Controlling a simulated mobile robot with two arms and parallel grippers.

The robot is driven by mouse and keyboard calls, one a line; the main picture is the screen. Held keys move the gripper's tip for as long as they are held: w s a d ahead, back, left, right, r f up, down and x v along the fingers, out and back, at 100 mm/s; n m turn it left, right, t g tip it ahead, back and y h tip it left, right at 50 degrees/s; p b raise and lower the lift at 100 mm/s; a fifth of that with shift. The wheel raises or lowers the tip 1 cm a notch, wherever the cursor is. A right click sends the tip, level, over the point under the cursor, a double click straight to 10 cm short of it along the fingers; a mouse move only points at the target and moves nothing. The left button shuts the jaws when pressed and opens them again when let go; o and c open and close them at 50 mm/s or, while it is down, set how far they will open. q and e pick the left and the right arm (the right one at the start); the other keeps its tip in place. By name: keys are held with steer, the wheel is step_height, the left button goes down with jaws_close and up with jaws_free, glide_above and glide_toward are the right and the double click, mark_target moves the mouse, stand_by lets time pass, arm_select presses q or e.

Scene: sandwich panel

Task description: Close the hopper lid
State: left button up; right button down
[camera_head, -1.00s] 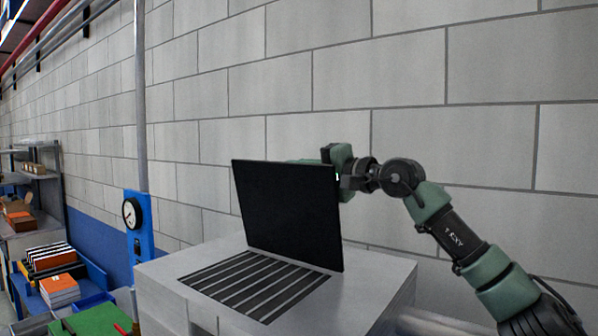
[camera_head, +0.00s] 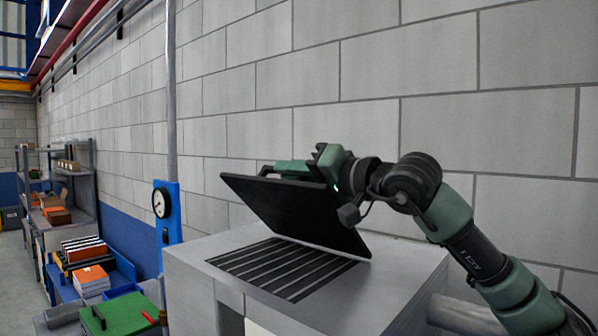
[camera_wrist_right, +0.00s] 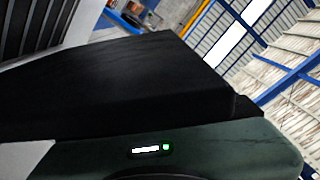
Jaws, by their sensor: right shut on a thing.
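The black hopper lid (camera_head: 290,212) is tilted over the slatted hopper opening (camera_head: 275,268) on top of the grey hopper box (camera_head: 400,268). Its lower right edge meets the box top, and its upper left edge is raised. My right gripper (camera_head: 296,170) is behind and above the lid, at its upper edge, with the arm coming in from the right. Its fingertips are partly hidden by the lid. The lid also fills much of the right wrist view (camera_wrist_right: 120,85), close against the green gripper body. My left gripper is not in view.
A grey block wall (camera_head: 350,110) stands behind the box. A vertical pipe and a blue gauge panel (camera_head: 168,210) are at the left of the box. Shelves (camera_head: 65,190), orange items and a green board (camera_head: 112,315) are farther left.

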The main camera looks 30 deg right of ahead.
steer(key=shift+a, duration=0.2)
steer(key=shift+f, duration=0.1)
steer(key=c, duration=1.5)
jaws_free()
steer(key=shift+o, duration=0.2)
steer(key=shift+a, duration=0.1)
steer(key=shift+s, duration=0.1)
